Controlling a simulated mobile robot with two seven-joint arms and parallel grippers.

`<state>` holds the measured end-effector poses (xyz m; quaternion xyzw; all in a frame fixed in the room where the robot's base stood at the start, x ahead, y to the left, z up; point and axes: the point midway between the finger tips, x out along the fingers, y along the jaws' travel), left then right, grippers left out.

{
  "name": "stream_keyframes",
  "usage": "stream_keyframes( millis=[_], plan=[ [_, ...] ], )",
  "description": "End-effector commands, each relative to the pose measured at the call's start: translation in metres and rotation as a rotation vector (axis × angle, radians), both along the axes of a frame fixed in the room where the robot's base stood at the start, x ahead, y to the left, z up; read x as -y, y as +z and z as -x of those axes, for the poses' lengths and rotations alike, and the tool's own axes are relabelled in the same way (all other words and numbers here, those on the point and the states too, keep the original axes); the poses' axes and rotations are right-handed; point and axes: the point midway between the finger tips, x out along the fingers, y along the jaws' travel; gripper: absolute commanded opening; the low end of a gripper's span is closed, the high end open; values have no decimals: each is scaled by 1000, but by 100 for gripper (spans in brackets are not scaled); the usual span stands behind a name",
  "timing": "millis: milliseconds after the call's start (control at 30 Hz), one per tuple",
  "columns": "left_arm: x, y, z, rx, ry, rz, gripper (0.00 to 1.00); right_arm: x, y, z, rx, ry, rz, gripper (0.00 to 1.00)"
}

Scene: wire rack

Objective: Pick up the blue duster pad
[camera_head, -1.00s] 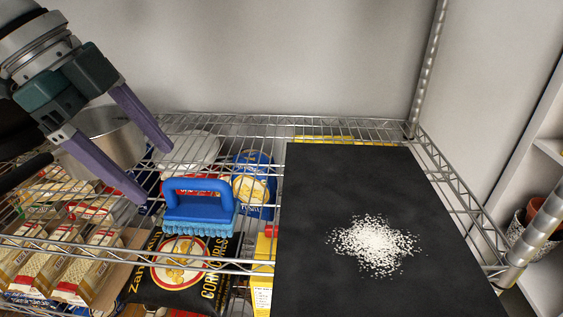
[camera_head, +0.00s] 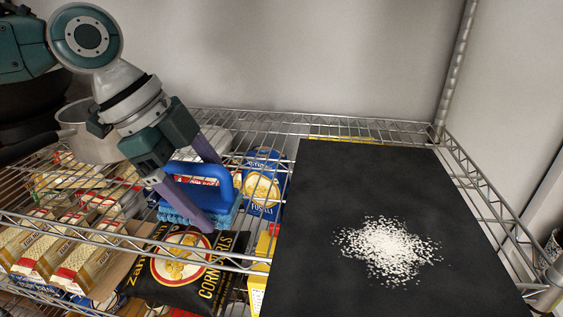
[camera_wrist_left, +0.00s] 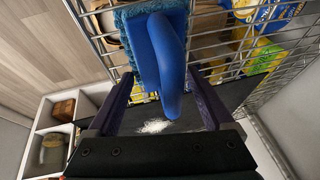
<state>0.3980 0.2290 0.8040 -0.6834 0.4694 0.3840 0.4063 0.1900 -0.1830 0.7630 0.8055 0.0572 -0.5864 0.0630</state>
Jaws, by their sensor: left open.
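The blue duster pad (camera_head: 217,174) sits on the wire rack's top shelf, left of the black board. It has an arched blue handle above a lighter blue bristled base. My left gripper (camera_head: 211,190) is open at the pad, with one purple finger in front of the handle and the other behind it. In the left wrist view the handle of the pad (camera_wrist_left: 168,62) stands between the two open fingers (camera_wrist_left: 165,92). I cannot tell whether either finger touches it. My right gripper is not in view.
The black board (camera_head: 350,185) lies on the right with a pile of white grains (camera_head: 388,248) on it. A metal pot (camera_head: 85,135) stands at the left behind my arm. Food packages, including a black corn curls bag (camera_head: 185,275), show below the wire shelf.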

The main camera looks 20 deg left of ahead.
Motion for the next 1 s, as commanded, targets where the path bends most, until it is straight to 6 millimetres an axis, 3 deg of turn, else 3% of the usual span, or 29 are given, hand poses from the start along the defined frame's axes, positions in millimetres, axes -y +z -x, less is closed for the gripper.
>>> stream_keyframes(
  millis=[267, 900, 1000],
  plan=[
    [1, -2, -1, 0, 0, 0, 83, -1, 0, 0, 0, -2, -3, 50],
    [1, -2, -1, 0, 0, 0, 12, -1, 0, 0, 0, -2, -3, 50],
    [1, -1, -1, 1, 0, 0, 12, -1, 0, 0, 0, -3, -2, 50]
  ],
)
